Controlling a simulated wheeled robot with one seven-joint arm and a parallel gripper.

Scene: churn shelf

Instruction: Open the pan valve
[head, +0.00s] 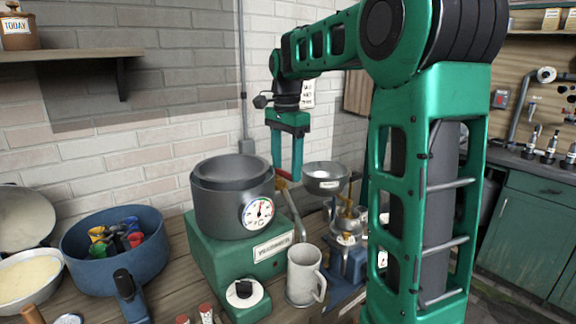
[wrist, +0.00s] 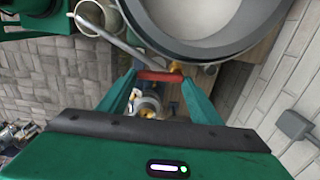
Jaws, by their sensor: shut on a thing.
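The grey metal pan (head: 222,209) with a round dial thermometer (head: 258,213) stands on a green heater base (head: 226,255) in the head view. Its rim and pale inside fill the top of the wrist view (wrist: 158,38). The red valve handle (wrist: 160,76) lies across between my fingertips, just beyond the pan's rim. It shows partly in the head view (head: 282,174). My gripper (head: 290,176) points down at the pan's right side and is shut on this handle. A grey spout (head: 296,214) slopes down from the valve towards a white mug (head: 305,273). The mug's inside is not clear.
A cream separator with a steel bowl (head: 326,182) stands close right of the pan. A blue pot (head: 113,248) of coloured pieces and a bowl (head: 30,281) are at left. The brick wall is close behind. My arm hides much of the right side.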

